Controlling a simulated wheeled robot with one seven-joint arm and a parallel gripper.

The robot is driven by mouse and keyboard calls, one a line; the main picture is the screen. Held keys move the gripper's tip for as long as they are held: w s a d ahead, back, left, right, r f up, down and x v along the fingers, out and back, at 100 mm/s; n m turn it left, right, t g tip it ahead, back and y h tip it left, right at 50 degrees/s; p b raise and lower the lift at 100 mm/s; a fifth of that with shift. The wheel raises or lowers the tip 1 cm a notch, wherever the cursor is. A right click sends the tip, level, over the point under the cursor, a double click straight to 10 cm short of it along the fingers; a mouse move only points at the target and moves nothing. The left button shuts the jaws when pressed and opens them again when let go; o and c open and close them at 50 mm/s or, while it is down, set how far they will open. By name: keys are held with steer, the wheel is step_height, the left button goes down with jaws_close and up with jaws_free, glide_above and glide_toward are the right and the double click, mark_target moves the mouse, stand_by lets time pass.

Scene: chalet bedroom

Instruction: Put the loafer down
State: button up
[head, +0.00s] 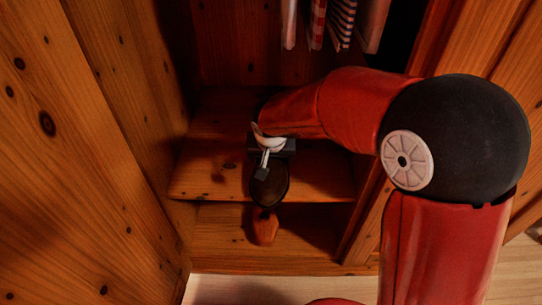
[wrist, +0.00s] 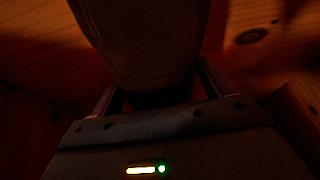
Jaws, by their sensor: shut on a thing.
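My gripper (head: 263,170) points down inside the wooden wardrobe, shut on a dark shoe, the loafer (head: 270,188). In the head view the loafer shows as a dark oval below the gripper, in front of the shelf's front edge. In the wrist view the loafer (wrist: 140,45) is a large dark shape between the two fingers (wrist: 157,90). An orange-brown piece (head: 264,228) shows just below the dark oval; I cannot tell whether it is part of the loafer or a separate thing. I see no clear contact between the loafer and the wardrobe.
The wooden shelf (head: 205,175) is mostly bare, with the lower wardrobe floor (head: 215,245) in front and below. Wooden panels stand close at left (head: 90,150) and right (head: 365,225). Striped and plain clothes (head: 330,22) hang above at the back.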

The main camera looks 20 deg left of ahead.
steer(key=o, duration=1.3)
steer(key=shift+r+p, duration=0.2)
steer(key=shift+p, duration=0.1)
steer(key=p+v, duration=0.2)
steer(key=v, duration=0.9)
steer(key=shift+s+d+r, duration=0.1)
steer(key=shift+s+r, duration=0.1)
steer(key=shift+r, duration=0.15)
